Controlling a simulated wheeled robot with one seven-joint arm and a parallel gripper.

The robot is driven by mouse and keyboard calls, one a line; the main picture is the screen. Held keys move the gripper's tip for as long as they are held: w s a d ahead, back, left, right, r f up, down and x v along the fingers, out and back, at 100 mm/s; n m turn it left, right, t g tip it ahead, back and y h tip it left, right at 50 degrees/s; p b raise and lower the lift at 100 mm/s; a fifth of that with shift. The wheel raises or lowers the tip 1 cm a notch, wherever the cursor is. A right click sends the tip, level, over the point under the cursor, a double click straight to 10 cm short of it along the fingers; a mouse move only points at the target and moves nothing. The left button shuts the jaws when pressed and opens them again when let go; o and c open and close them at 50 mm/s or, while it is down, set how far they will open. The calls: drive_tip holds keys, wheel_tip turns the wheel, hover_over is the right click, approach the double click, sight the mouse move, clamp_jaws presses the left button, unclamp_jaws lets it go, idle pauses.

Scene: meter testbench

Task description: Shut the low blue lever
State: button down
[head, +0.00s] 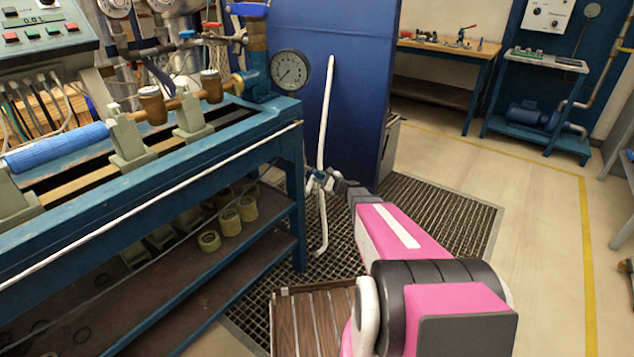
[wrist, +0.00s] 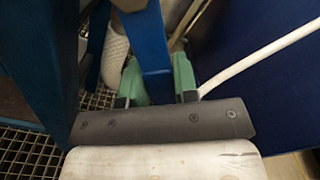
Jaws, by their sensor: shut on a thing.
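The low blue lever (wrist: 153,52) shows in the wrist view as a flat blue bar running down between the green fingertips. My gripper (wrist: 158,82) is shut on it, with one finger on each side. The lever's far end and its pivot are not clear in this view. In the head view my gripper (head: 322,182) is low beside the bench's right end, close to the white pipe. The lever cannot be made out there.
The blue bench (head: 285,122) with its pressure gauge (head: 290,69) stands left of my gripper. A white upright pipe (head: 326,110) passes by the gripper, in front of a tall blue panel (head: 350,100). Floor grating (head: 450,215) lies below. Open floor is at right.

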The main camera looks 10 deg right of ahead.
sight(323, 177)
drive_tip(key=n, duration=0.1)
drive_tip(key=w+d+r+n, duration=0.1)
drive_tip(key=n, duration=0.1)
drive_tip(key=shift+r, duration=0.15)
drive_tip(key=n, duration=0.1)
drive_tip(key=r, duration=0.1)
drive_tip(key=n, duration=0.1)
drive_tip(key=shift+w+d+r+n, duration=0.25)
drive_tip(key=shift+d+n, duration=0.05)
drive_tip(key=shift+w+d+r+n, duration=0.1)
drive_tip(key=shift+r+n, duration=0.65)
drive_tip(key=shift+n, duration=0.45)
drive_tip(key=shift+w+d+r+n, duration=0.1)
drive_tip(key=shift+r+n, duration=0.6)
drive_tip(key=shift+n, duration=0.5)
drive_tip(key=c, duration=0.9)
unclamp_jaws()
drive_tip(key=shift+s, duration=0.1)
drive_tip(key=v, duration=1)
drive_tip(key=shift+s+d+r, duration=0.1)
drive_tip(key=shift+s+d, duration=0.1)
drive_tip(key=shift+d, duration=0.1)
